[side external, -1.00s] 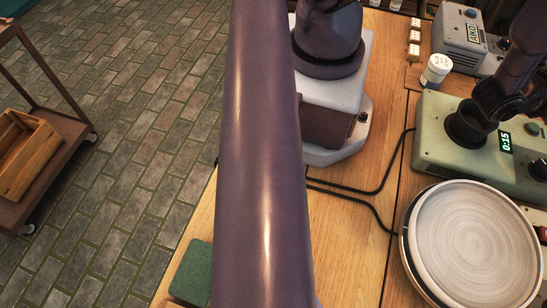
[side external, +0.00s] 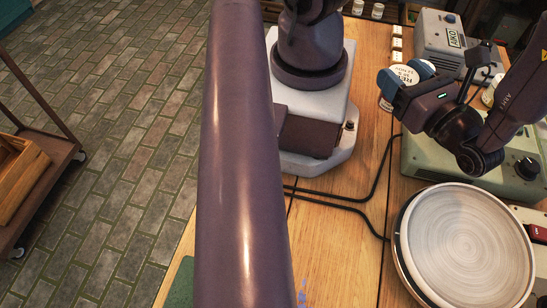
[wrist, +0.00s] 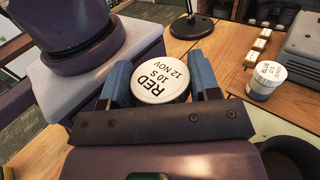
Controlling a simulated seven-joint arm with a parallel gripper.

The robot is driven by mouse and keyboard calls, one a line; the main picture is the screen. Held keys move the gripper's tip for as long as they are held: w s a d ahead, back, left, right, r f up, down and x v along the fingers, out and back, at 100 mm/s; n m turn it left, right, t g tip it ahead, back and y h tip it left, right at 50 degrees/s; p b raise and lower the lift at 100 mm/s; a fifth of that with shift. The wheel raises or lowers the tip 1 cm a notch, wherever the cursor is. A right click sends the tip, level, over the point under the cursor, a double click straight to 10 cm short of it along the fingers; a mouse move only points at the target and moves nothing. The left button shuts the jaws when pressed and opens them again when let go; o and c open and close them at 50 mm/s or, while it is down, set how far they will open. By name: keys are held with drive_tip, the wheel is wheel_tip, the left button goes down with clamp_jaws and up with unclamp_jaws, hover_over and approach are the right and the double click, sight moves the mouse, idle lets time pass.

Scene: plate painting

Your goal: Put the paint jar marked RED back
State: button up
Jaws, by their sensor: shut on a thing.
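The jar marked RED (wrist: 161,79) has a white lid that reads "RED 10 S 12 NOV". It sits between the two blue fingers of my gripper (wrist: 163,82) in the wrist view. In the side external view my gripper (side external: 405,80) is shut on it, and the lid (side external: 407,75) shows between the fingers. The jar's body is mostly hidden. Another jar, marked BLUE (wrist: 266,80), stands on a wooden board at the right of the wrist view.
A round grey wheel (side external: 465,245) stands at the front right. A grey box (side external: 450,38) and several small white blocks (side external: 397,43) are at the back. White jars (side external: 377,10) stand at the far edge. Black cables (side external: 350,203) cross the wooden table.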

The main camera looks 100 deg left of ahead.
drive_tip(key=s+d+f+n+g+h, duration=0.2)
drive_tip(key=s+d+n+h, duration=0.4)
drive_tip(key=d+h, duration=0.4)
drive_tip(key=s+d+f+n+g+h, duration=0.1)
drive_tip(key=s+d+n+g+h, duration=0.25)
drive_tip(key=d+n+h, duration=0.6)
drive_tip(key=shift+s+d+f+n+t+h, duration=0.55)
drive_tip(key=shift+s+d+f+t+h, duration=0.15)
drive_tip(key=shift+f+h, duration=0.6)
drive_tip(key=shift+s+d+f+n+t+h, duration=0.55)
drive_tip(key=shift+f+t+h, duration=0.35)
drive_tip(key=shift+f, duration=0.7)
drive_tip(key=shift+s+d+f+n+t+h, duration=0.55)
drive_tip(key=shift+s+d+f+t+h, duration=0.1)
drive_tip(key=shift+f+h, duration=0.7)
drive_tip(key=shift+f, duration=0.2)
drive_tip(key=o, duration=1.1)
drive_tip(key=shift+c, duration=0.2)
